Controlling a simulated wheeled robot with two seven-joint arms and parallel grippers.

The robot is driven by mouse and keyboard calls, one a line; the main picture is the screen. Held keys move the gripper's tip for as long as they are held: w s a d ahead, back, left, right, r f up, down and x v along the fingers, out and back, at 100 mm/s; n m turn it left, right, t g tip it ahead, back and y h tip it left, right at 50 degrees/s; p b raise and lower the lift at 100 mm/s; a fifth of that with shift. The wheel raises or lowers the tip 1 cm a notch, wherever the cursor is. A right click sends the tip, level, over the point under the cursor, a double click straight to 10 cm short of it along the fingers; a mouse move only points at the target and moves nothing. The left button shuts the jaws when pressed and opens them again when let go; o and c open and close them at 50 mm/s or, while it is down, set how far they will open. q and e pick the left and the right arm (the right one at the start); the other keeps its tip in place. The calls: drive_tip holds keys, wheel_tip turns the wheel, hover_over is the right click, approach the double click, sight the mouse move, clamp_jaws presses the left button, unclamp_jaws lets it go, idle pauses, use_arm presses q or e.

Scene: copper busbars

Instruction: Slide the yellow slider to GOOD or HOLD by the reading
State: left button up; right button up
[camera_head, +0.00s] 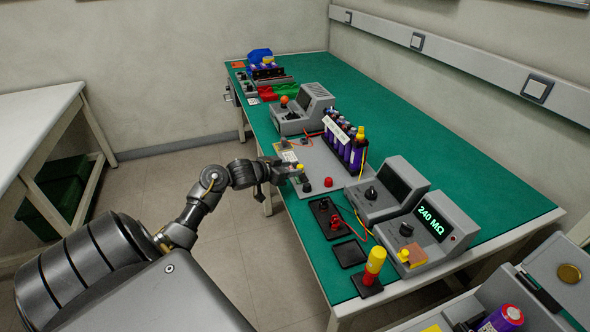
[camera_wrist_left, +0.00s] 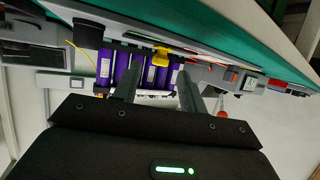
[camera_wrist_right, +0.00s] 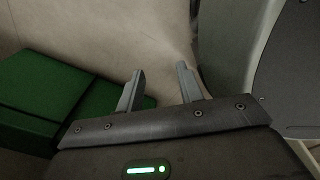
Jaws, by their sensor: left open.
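A small yellow piece (camera_head: 300,167), which looks like the slider, stands on the grey plate (camera_head: 325,162) beside a label; its position against GOOD or HOLD is too small to read. My left gripper (camera_head: 291,171) is at the plate's left edge, close to the yellow piece; whether they touch cannot be told. A grey meter (camera_head: 430,222) reads 240 MΩ. In the right wrist view my right gripper (camera_wrist_right: 158,82) is open and empty above the floor.
Purple cells (camera_head: 345,143) stand in a rack behind the plate. A second meter (camera_head: 388,188), probes and a red-and-yellow tool (camera_head: 374,266) are at the right. Another grey device (camera_head: 303,108) stands farther back. The green table top (camera_head: 430,160) is clear along the wall.

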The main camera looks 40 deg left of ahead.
use_arm(q)
drive_tip(key=shift+x, duration=1)
drive_tip(key=shift+w, duration=0.25)
drive_tip(key=shift+f, duration=0.1)
use_arm(e)
drive_tip(key=shift+w+d+f, duration=0.1)
drive_tip(key=shift+w+d, duration=0.1)
drive_tip(key=shift+d, duration=0.5)
use_arm(q)
drive_tip(key=shift+c, duration=0.4)
